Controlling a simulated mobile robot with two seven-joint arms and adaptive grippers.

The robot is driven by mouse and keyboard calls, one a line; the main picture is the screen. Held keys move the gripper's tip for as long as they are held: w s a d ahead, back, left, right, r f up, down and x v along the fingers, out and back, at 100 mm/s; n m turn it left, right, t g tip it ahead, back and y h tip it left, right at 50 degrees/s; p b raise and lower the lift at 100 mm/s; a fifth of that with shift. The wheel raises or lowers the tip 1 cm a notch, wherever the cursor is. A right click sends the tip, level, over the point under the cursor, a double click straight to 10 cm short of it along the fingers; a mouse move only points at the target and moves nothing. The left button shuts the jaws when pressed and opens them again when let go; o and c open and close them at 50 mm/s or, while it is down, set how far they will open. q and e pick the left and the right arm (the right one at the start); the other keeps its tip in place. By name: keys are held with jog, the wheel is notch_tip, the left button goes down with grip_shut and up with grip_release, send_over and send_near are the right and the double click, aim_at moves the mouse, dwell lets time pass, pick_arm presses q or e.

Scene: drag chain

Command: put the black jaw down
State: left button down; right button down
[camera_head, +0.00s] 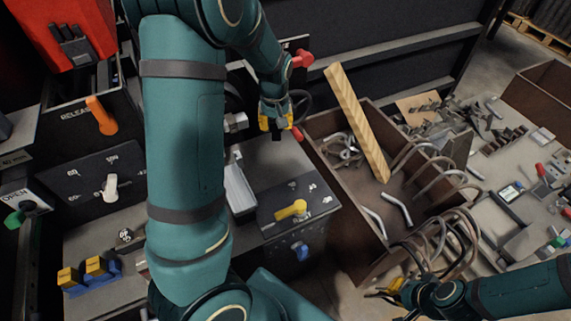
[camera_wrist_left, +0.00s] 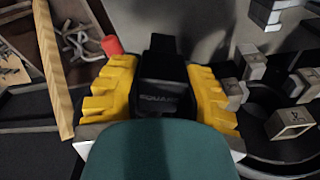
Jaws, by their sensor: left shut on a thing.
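My left gripper (camera_head: 276,118) hangs over the grey bench beside the brown crate. In the left wrist view its two yellow fingers (camera_wrist_left: 160,85) are shut on the black jaw (camera_wrist_left: 163,95), a dark block with lettering on its face.
The brown crate (camera_head: 352,235) holds bent metal tubes and a leaning wooden plank (camera_head: 357,122). Several small metal blocks (camera_wrist_left: 235,92) lie right of the jaw in the wrist view. A panel with a yellow lever (camera_head: 291,210) stands at the bench front. A red knob (camera_head: 303,59) is behind.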

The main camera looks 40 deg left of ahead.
pick_arm(q)
jog(key=shift+w+f, duration=0.15)
jog(key=shift+f, duration=0.1)
notch_tip(320, 180, down, 18)
jog(key=b, duration=0.4)
jog(key=shift+r+b, duration=0.15)
jog(key=shift+b, duration=0.15)
jog(key=c, duration=0.7)
grip_release()
